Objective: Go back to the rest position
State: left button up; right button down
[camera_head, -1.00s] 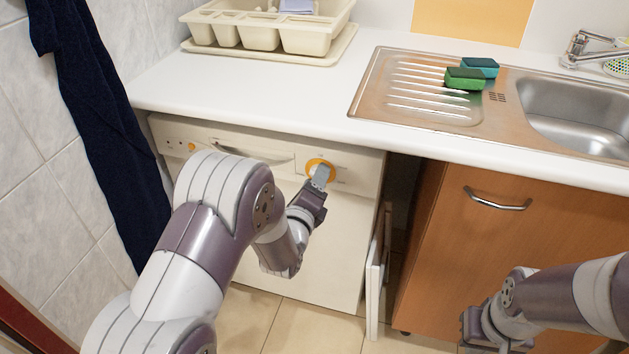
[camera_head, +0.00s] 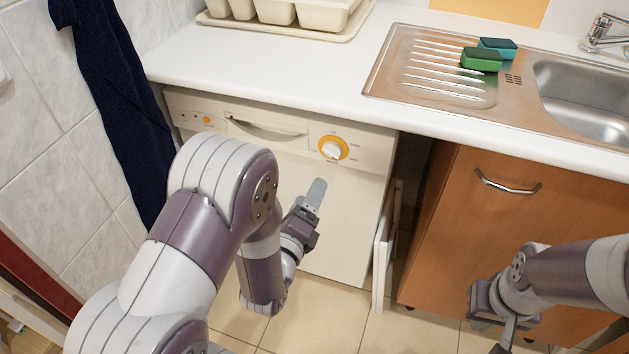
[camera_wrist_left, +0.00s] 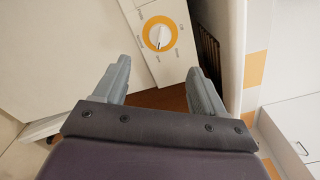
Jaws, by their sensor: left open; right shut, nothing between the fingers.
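My left gripper (camera_head: 315,196) is in front of the white dishwasher (camera_head: 345,200), below and apart from its orange-ringed dial (camera_head: 333,148). In the left wrist view its two grey fingers (camera_wrist_left: 160,85) are spread with nothing between them, and the dial (camera_wrist_left: 160,33) shows beyond them. My right gripper (camera_head: 504,342) is low at the bottom right, in front of the wooden cabinet (camera_head: 470,240). It is shut and empty, and its tips are near the lower picture edge.
The white counter (camera_head: 270,75) runs above the dishwasher. It bears a cream rack (camera_head: 290,14), a metal sink (camera_head: 590,100) and green sponges (camera_head: 481,60). A dark towel (camera_head: 110,110) hangs at the left wall. A narrow white panel (camera_head: 382,262) stands between dishwasher and cabinet.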

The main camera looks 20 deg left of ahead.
dwell(0.5)
pick_arm(q)
jog(key=s+f+n+g, duration=0.6)
jog(key=f+n+g, duration=0.4)
jog(key=f+n, duration=0.3)
jog(key=s+a+r+n+g, duration=0.1)
jog(key=s+r+n+g, duration=0.65)
jog(key=s+n, duration=0.3)
notch_tip(320, 180, up, 29)
jog(key=w+p, duration=0.3)
jog(key=p, duration=2.4)
jog(key=shift+a+r+n+t+y, duration=0.2)
jog(key=shift+a+n+t+y, duration=0.15)
jog(key=shift+t, duration=0.1)
